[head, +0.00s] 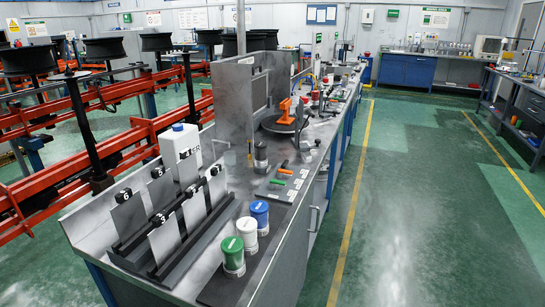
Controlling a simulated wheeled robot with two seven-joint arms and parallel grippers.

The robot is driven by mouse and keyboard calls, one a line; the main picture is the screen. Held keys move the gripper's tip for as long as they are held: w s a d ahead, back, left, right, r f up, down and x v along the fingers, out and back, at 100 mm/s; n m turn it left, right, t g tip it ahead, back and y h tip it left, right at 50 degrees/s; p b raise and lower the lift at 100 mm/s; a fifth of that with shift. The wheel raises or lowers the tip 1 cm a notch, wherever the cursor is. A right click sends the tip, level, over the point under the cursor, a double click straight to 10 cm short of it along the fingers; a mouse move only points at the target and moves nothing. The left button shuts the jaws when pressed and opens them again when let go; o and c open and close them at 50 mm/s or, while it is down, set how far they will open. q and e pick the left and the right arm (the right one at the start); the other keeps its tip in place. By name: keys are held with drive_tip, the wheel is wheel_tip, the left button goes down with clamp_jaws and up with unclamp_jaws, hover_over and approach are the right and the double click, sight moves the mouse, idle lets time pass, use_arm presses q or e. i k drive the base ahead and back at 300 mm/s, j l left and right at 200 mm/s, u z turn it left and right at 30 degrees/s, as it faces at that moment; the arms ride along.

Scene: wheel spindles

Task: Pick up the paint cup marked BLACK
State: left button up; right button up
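Three cups stand in a row on a dark mat at the near end of the long workbench (187,283). They are a green-lidded cup (233,250), a white-lidded cup (247,230) and a blue-lidded cup (260,212). Farther along the bench, a grey cup with a dark top (261,158) stands apart from the row. Any lettering on the cups is too small to read, so I cannot tell which is marked BLACK. Neither of my grippers is in view.
A black rack with numbered grey panels (165,240) stands left of the cups, with a white jug (181,153) behind it. A grey board (279,184) holds green and orange tools. Orange rails with black wheels (107,47) run along the left. The green floor (405,215) on the right is clear.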

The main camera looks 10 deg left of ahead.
sight(261, 148)
drive_tip(key=i+l+u, duration=0.2)
drive_tip(key=i+l, duration=0.15)
drive_tip(key=l, duration=0.3)
drive_tip(key=i+l, duration=0.15)
drive_tip(key=l, duration=0.2)
drive_tip(key=i+l+u, duration=0.25)
drive_tip(key=l, duration=0.4)
drive_tip(key=i, duration=0.05)
